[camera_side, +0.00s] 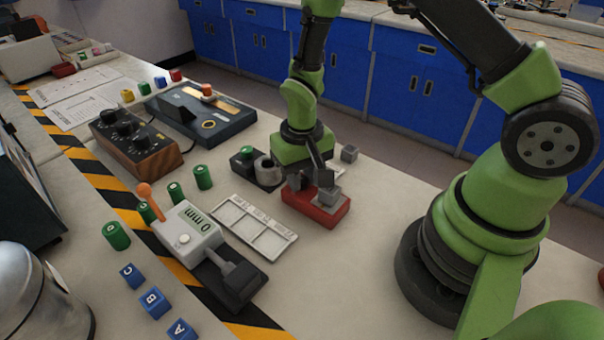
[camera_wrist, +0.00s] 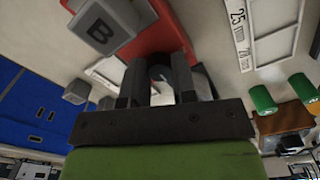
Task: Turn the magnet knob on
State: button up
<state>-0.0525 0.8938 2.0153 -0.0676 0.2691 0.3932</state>
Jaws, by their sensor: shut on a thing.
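A red box (camera_side: 322,212) stands on the bench below my gripper, and it also shows in the wrist view (camera_wrist: 190,50). My gripper (camera_side: 307,182) points down at the left end of this box. In the wrist view my gripper (camera_wrist: 160,85) has its fingers closed on a small dark, rounded piece at the box, which appears to be the magnet knob (camera_wrist: 160,72). The fingers hide most of it, and I cannot tell which way it is turned.
Another grey block (camera_side: 349,153) lies behind the red box. A white tray with compartments (camera_side: 255,232) lies to the left. A black stand with a grey cylinder (camera_side: 266,170) is close behind left.

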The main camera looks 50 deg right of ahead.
jog(key=o, duration=0.6)
jog(key=shift+o, duration=0.2)
notch_tip(320, 180, up, 10)
jog(key=s+a+r+t+y, duration=0.1)
jog(key=s+r+t, duration=0.6)
jog(key=s+r, duration=0.7)
notch_tip(320, 180, up, 4)
jog(key=shift+s+f+n+y, duration=0.2)
jog(key=shift+n+y, duration=0.1)
jog(key=shift+y, duration=0.2)
